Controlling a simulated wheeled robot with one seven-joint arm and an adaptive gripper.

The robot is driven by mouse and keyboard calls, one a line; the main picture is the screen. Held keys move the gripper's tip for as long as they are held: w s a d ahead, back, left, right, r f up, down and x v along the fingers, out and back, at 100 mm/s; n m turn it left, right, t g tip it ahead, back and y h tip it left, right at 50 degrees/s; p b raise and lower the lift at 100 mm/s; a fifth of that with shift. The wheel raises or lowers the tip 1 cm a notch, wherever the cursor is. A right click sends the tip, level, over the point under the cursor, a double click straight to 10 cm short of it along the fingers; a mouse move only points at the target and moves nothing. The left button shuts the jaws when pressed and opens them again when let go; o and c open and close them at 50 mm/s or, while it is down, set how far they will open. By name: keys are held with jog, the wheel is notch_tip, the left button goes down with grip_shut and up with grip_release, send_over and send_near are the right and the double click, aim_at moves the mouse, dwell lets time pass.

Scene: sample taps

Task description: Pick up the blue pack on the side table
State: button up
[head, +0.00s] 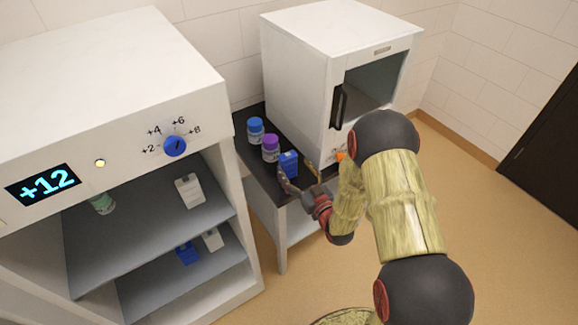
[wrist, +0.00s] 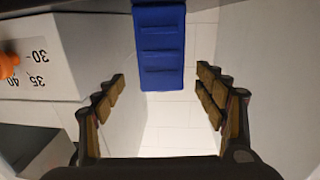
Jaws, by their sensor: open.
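The blue pack (head: 289,163) stands upright on the black-topped side table (head: 258,178), near its front edge. In the wrist view the blue pack (wrist: 160,50) fills the upper middle, beyond and between the fingers. My gripper (head: 300,180) is beside the pack in the head view. In the wrist view my gripper (wrist: 163,105) is open, with one finger to each side and nothing between the fingertips. I cannot tell the exact gap between the fingertips and the pack.
A purple-capped jar (head: 271,149) and a blue-capped jar (head: 255,130) stand behind the pack. A white cabinet with a handle (head: 339,105) stands right of them on the table. At left, an open cooler (head: 215,110) with a +12 display holds several items, including another blue pack (head: 187,253).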

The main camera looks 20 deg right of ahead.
aim_at(290, 163)
jog(key=b+x, duration=0.1)
jog(key=x, duration=0.4)
jog(key=shift+a+r, duration=0.1)
jog(key=shift+r, duration=0.05)
jog(key=shift+c, duration=0.2)
jog(key=c, duration=1.4)
